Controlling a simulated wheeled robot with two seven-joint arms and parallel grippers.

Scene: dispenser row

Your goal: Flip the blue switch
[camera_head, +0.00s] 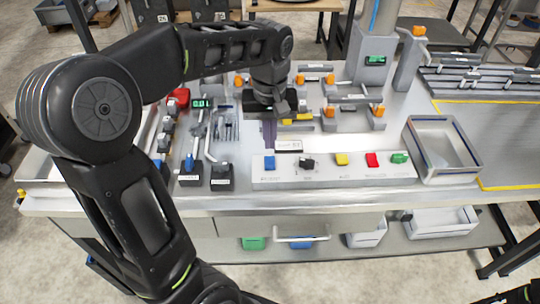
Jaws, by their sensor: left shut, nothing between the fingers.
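The blue switch (269,162) is the leftmost in a row of coloured switches on a pale panel (325,176) along the front of the metal bench. My left gripper (284,108) is shut and empty. It appears behind the panel in the picture, above and slightly right of the blue switch, and apart from it. My left arm arches over the left part of the bench. The exact tilt of the blue switch is too small to tell. My right gripper is not in view.
Black, yellow, red and green switches (400,158) share the panel. Levers with blue parts (187,165) stand to its left. A metal tray (443,150) sits to its right. Grey fixtures with orange knobs (378,111) stand behind. The panel's front edge is clear.

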